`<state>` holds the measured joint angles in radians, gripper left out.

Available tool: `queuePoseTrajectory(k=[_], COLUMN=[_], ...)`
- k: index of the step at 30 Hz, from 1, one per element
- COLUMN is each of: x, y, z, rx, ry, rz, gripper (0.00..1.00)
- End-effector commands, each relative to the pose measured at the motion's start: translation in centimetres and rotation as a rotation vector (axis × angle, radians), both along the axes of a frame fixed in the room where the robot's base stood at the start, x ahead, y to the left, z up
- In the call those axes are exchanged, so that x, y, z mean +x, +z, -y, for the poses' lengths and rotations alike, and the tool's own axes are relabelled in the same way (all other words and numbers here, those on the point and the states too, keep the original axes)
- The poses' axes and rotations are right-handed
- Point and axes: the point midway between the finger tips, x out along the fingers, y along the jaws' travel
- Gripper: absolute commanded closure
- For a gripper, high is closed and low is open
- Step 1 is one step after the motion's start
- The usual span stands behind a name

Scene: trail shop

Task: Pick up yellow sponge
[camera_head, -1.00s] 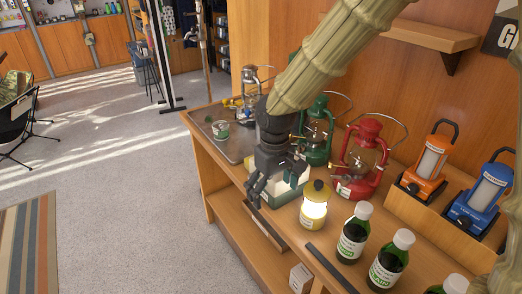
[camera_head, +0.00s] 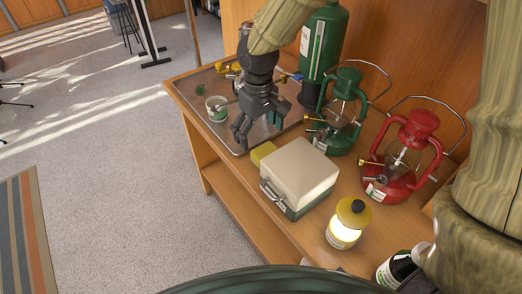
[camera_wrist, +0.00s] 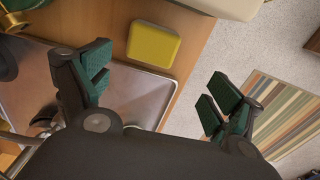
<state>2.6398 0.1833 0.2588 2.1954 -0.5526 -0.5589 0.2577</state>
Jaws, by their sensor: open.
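The yellow sponge (camera_head: 262,152) lies on the wooden counter, between the metal tray and the cream-lidded box, partly hidden by the box in the head view. In the wrist view the whole sponge (camera_wrist: 153,45) shows as a rounded yellow block beside the tray's edge, beyond the fingertips and nearer the left finger. My gripper (camera_head: 255,138) is above the tray's near edge, just left of the sponge in the head view. Its green-padded fingers (camera_wrist: 158,98) are wide apart with nothing between them.
The cream-lidded box (camera_head: 301,170) stands close right of the sponge. A green lantern (camera_head: 343,115) and a tall green canister (camera_head: 320,50) stand behind. The metal tray (camera_head: 190,92) holds a small tin (camera_head: 216,110).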

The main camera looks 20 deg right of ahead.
Motion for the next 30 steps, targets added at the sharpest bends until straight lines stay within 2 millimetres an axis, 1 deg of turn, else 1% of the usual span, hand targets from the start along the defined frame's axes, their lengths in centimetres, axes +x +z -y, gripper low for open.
queuePoseTrajectory(k=[1,3,6,17,25,30], x=[-0.2,-0.3,-0.5,-0.6,-0.7,-0.7], y=[-0.7,-1.6,-2.6,-4.4,-7.3,-8.5], z=[0.6,1.1,1.5,1.6,1.7,1.7], rx=[0.0,0.0,0.0,0.0,-0.001,0.0], ry=[-0.008,-0.017,-0.025,-0.025,-0.022,-0.022], rz=[-0.003,-0.002,-0.002,-0.002,-0.003,-0.001], gripper=[0.08,0.08,0.08,0.08,0.08,0.08])
